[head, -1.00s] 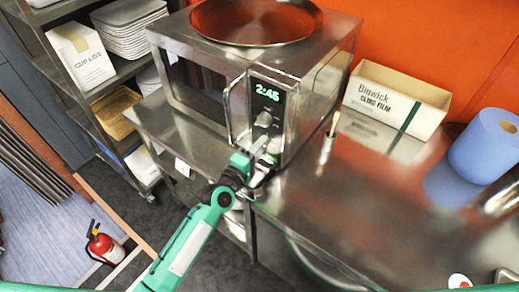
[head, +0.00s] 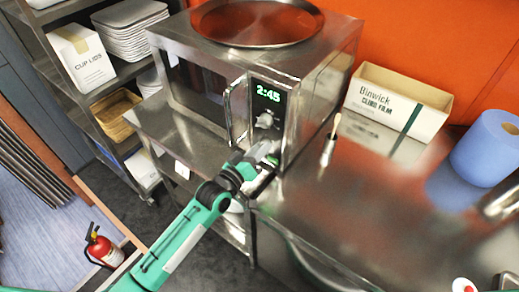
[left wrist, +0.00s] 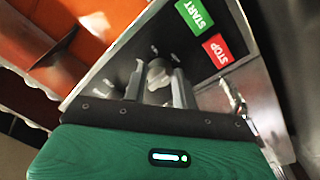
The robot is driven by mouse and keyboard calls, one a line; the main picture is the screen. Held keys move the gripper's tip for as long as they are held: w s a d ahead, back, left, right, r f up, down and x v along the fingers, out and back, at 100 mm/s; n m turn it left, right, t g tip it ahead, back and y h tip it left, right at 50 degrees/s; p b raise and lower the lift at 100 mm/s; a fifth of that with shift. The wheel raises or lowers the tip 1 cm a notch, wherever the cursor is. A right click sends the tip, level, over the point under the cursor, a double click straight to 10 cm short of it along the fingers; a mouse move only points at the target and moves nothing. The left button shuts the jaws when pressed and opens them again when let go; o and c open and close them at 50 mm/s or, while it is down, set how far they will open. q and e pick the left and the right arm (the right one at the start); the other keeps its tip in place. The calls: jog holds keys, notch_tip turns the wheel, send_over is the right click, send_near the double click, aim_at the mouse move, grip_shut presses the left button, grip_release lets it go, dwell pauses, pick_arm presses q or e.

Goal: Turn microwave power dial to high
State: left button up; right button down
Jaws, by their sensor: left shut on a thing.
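The steel microwave (head: 205,95) stands on the steel counter, its green display (head: 268,93) reading 2:45. A grey upper dial (head: 264,121) shows below the display. My left gripper (head: 264,150) is at the lower part of the control panel, under that dial. In the left wrist view, its two fingers (left wrist: 158,88) are closed around a grey dial (left wrist: 157,72), one finger on each side. A green START button (left wrist: 195,15) and a red STOP button (left wrist: 217,49) lie beside it. The dial's markings are too small to read. My right gripper is not in view.
The microwave door handle (head: 235,110) stands out just left of the panel. A round steel tray (head: 256,22) lies on top. A cling film box (head: 397,103), a brush (head: 330,145) and a blue roll (head: 488,148) are on the counter to the right.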

pick_arm(q)
jog(key=shift+f+m, duration=0.15)
jog(key=shift+m, duration=0.45)
jog(key=o, duration=1)
jog(key=b+v, duration=0.3)
jog(key=v, duration=1.1)
jog(key=shift+w, duration=0.1)
